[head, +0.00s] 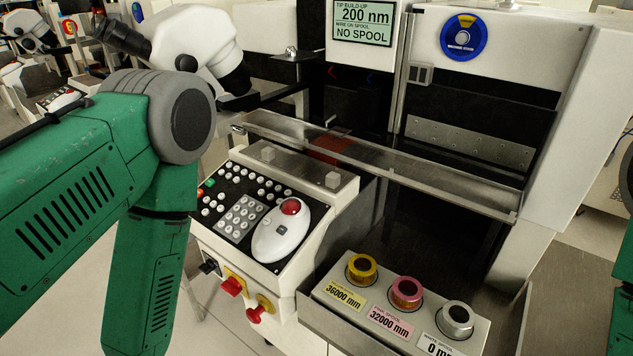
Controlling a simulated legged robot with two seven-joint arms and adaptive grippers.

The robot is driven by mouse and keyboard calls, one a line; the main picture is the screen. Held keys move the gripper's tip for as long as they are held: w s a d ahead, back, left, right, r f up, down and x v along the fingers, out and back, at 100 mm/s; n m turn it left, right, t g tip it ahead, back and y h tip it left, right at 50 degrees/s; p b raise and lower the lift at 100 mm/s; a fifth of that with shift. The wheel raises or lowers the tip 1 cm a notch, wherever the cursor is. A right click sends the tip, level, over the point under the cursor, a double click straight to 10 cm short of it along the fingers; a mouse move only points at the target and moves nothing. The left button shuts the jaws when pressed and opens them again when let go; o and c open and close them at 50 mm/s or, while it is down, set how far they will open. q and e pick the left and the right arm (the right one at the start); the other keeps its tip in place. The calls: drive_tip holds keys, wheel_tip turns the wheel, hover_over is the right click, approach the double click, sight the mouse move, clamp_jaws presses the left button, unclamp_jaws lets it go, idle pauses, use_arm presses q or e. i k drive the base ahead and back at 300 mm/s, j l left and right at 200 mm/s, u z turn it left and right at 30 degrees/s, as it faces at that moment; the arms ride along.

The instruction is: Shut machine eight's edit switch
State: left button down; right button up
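A wire bonding machine (383,160) fills the middle and right of the head view. Its round blue and yellow badge (463,37) has lettering too small to read surely. On the front below its slanted control panel (211,230) are a black switch (208,267), a red switch on a yellow plate (232,287) and another red switch on a yellow plate (261,308). I cannot tell which is the edit switch or read the switch positions. My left arm crosses the left side and bends down beside the panel; its gripper is out of view. My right gripper is also out of view.
The panel carries a white trackball unit (279,238) with a red ball. A spool holder (330,292) with yellow, pink and silver spools juts out front right. A microscope (190,45) stands behind my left arm. A display (362,24) reads "NO SPOOL". Other machines stand behind left.

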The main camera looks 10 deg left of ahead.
sight(208, 266)
drive_tip(key=j+u, duration=0.1)
drive_tip(key=u, duration=0.3)
drive_tip(key=k+j+u, duration=0.1)
drive_tip(key=u, duration=0.25)
